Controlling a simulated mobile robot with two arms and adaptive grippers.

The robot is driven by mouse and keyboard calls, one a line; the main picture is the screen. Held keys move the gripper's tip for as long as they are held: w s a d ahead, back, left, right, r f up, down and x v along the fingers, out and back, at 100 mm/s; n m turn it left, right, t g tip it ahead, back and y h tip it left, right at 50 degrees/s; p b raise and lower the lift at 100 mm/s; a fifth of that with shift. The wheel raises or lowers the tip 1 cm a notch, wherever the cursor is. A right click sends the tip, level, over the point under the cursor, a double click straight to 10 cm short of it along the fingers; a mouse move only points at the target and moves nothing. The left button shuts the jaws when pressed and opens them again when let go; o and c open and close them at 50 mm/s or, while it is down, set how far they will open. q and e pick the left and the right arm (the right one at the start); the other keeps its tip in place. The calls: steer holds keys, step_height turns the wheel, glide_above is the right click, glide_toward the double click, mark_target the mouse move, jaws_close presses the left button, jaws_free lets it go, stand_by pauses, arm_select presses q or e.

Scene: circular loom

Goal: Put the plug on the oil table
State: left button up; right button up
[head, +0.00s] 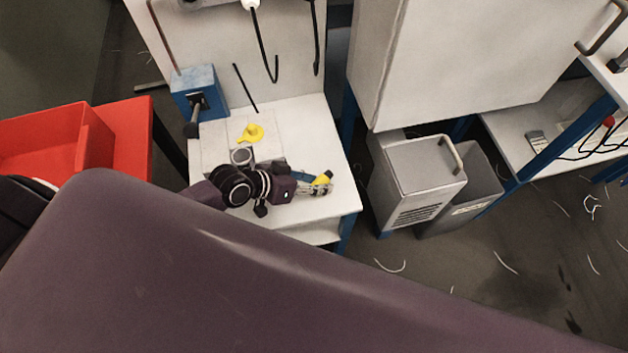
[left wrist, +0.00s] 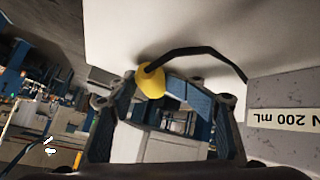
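In the head view my left gripper (head: 318,184) is over the right front part of a white table (head: 299,128), which looks like the oil table. The yellow plug (head: 323,178) is at its fingertips. In the left wrist view the plug is a round yellow body (left wrist: 151,82) with a thin black curved piece reaching right. The fingers (left wrist: 158,84) close in on it from both sides, and it appears held. The height of the plug above the table is hard to judge. My right gripper is not in view.
A yellow funnel-like piece (head: 251,132) and a blue box (head: 198,92) with a dark handle are on the table. A red bin (head: 60,140) stands left. A grey canister (head: 418,172) and bins stand right. A label reading 200 mL (left wrist: 283,118) shows at the wrist view's right.

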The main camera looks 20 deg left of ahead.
arm_select(q)
steer(key=shift+s+d+f+g, duration=0.1)
steer(key=shift+s+f+g, duration=0.3)
steer(key=shift+s+f, duration=0.35)
steer(key=shift+s, duration=0.15)
steer(key=shift+s+a+r, duration=0.1)
steer(key=shift+a+r, duration=0.05)
steer(key=shift+a, duration=0.1)
steer(key=v, duration=1)
steer(key=shift+r, duration=0.3)
steer(key=shift+s+a+r, duration=0.2)
steer(key=shift+a+r, duration=0.05)
steer(key=shift+r, duration=0.4)
